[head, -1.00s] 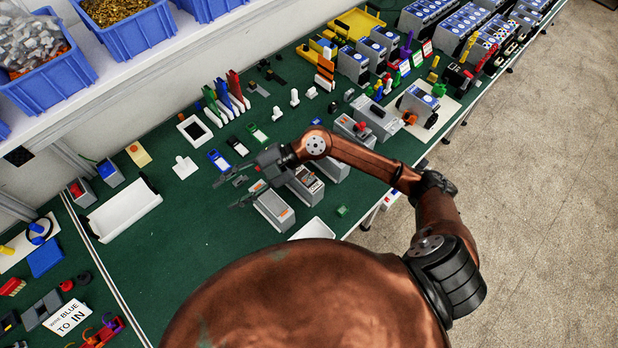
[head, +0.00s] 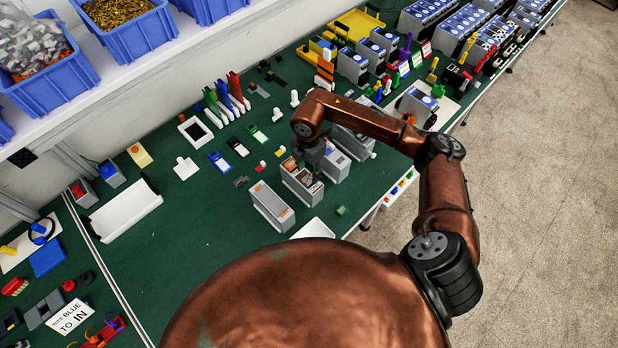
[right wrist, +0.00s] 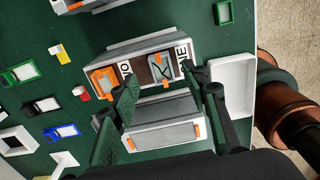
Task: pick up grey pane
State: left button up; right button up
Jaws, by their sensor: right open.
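A small grey pane-like piece (right wrist: 161,68) lies inside the open middle grey unit (right wrist: 150,62), between orange and lettered parts; I cannot tell for sure that it is the grey pane. The same unit stands on the green bench in the head view (head: 302,184). My right gripper (right wrist: 158,76) is open above this unit, its two fingers apart and pointing down at it. In the head view the right gripper (head: 313,163) is over the unit, with its tips partly hidden. My left gripper is out of view.
A closed grey unit (head: 270,206) stands close on the left, and another (head: 328,165) on the right. A white tray (head: 312,229) and a small green piece (head: 341,211) are near the front edge. Small coloured frames (head: 238,147) lie behind.

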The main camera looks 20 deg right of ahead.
aim_at(309, 178)
notch_tip(309, 178, down, 3)
jog(key=shift+s+f+p, duration=0.15)
jog(key=shift+f+p, duration=0.05)
jog(key=shift+p, duration=0.1)
jog(key=shift+c, duration=0.6)
jog(key=c, duration=0.8)
